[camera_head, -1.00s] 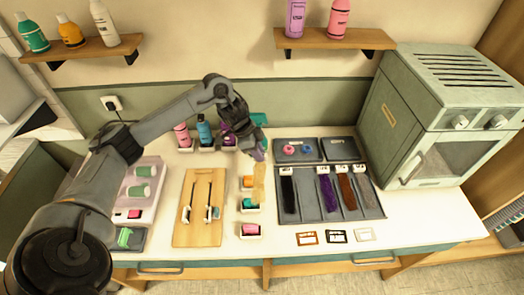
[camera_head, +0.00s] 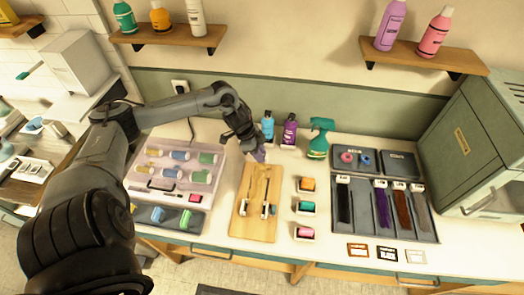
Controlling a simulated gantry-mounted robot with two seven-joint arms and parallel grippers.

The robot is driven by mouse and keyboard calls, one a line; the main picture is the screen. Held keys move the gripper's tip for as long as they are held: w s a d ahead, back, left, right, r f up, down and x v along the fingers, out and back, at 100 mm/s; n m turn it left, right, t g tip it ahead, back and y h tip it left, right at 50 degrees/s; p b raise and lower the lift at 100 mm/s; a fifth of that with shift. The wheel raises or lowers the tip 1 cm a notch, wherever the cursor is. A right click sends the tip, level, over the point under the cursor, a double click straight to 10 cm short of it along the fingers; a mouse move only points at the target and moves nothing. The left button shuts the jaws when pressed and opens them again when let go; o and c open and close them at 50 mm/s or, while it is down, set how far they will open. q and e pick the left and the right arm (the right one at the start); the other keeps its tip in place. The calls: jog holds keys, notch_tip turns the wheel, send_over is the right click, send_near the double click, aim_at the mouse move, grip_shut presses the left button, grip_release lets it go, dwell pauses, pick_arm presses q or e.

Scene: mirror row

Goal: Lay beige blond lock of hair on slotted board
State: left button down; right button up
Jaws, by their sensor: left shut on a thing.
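My left gripper (camera_head: 257,152) is shut on the beige blond lock of hair, above the far end of the wooden board. A small purple-grey piece shows at its fingertips. The lock is hard to make out against the similar-coloured wood, and I cannot tell whether it touches the board. The wooden slotted board (camera_head: 246,228) lies flat on the counter and has two long narrow lines with small metal parts near its front. My right gripper is out of view.
A dark tray (camera_head: 368,228) to the right holds several hair locks, with an empty lane between the black and purple ones. Small colour tubs (camera_head: 307,207) stand between board and tray. A pale case (camera_head: 150,191) lies left.

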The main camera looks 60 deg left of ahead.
pick_arm(q)
jog(key=shift+f+b, duration=2.65)
jog(key=shift+b, duration=0.05)
jog(key=shift+f+b, duration=0.3)
jog(key=shift+f, duration=1.1)
jog(key=shift+f, duration=0.2)
jog(key=c, duration=1.1)
grip_release()
jog(key=shift+o, duration=1.2)
jog(key=shift+s+f, duration=0.1)
jog(key=shift+a, duration=0.1)
jog(key=shift+f, duration=0.1)
jog(key=shift+a, duration=0.1)
jog(key=c, duration=0.3)
